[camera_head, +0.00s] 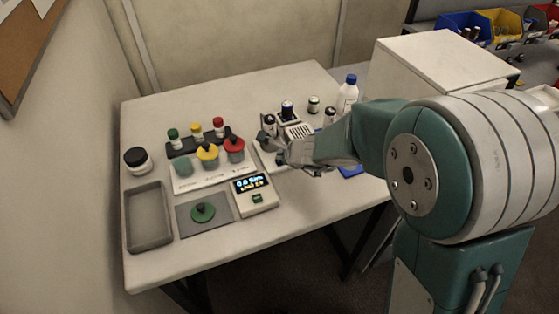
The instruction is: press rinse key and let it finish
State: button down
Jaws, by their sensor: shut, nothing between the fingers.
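My gripper (274,146) is shut and empty. A white meter (262,207) with a lit blue and yellow display lies in front and to the left of my gripper. I cannot tell which key is the rinse key, and no label is readable.
A white holder (185,185) carries cups, two with yellow and red lids; capped vials (196,131) stand behind. A green lid (203,212) lies on a grey mat, beside a grey tray (164,238). A blue-capped bottle (348,92) stands behind my arm. The front table edge is clear.

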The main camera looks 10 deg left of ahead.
jog(key=shift+f, duration=0.4)
dwell(0.6)
jog(key=shift+r, duration=0.8)
jog(key=shift+r, duration=2.55)
